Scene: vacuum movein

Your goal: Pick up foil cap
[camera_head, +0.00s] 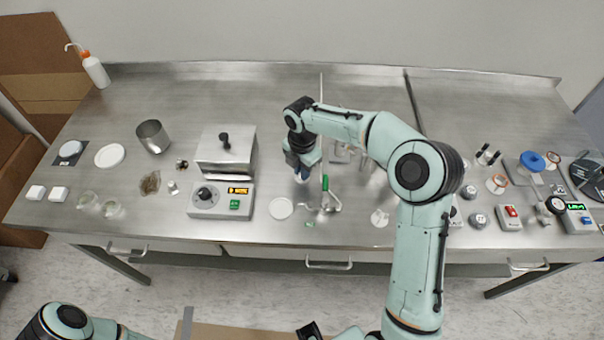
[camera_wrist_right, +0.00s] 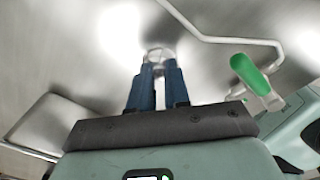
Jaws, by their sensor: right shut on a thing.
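My right gripper (camera_head: 303,174) reaches down over the middle of the steel bench, just right of the hotplate-like box. In the right wrist view its two blue fingers (camera_wrist_right: 158,70) are close together, shut on a small shiny, pale round piece (camera_wrist_right: 160,53) at the tips. This looks like the foil cap, but it is mostly hidden by the fingers. In the head view the cap is too small and covered to make out.
A box with a knob and display (camera_head: 222,200) stands left of the gripper. A white disc (camera_head: 281,208) lies in front of it. A green-handled clamp (camera_head: 328,200) and a thin upright rod stand close on the right. Glassware and several small devices fill the right side.

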